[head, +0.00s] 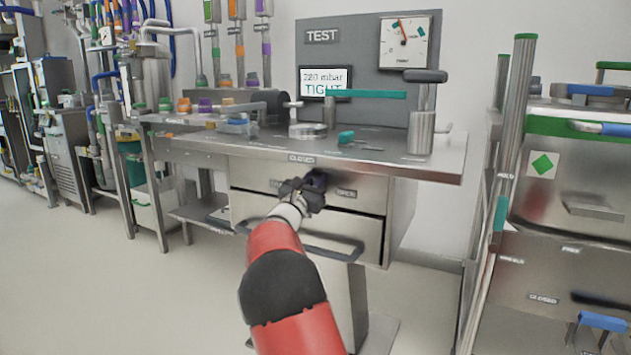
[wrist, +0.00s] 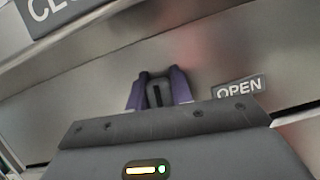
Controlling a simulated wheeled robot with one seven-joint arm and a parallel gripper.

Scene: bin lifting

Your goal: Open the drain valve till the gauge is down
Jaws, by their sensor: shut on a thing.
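My gripper (head: 300,190) is at the bench front, shut on the drain valve's handle. In the wrist view the handle (wrist: 155,92) is a dark grey, upright piece between two purple pieces; which parts are my fingers is hard to tell. A label OPEN (wrist: 240,87) sits right of it, and a label CLOSED (head: 301,158) sits above it, partly cut off in the wrist view. The gauge (head: 404,40) is a white dial on the grey back panel; its red needle points up and slightly left. A display (head: 325,82) below TEST appears to read 280 mbar, TIGHT.
The steel bench top (head: 440,160) carries a metal cylinder (head: 421,132), a green bar (head: 365,94) and several small caps. A drawer handle (head: 318,248) sticks out below my gripper. A steel cart (head: 570,200) stands at the right. The floor at left is clear.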

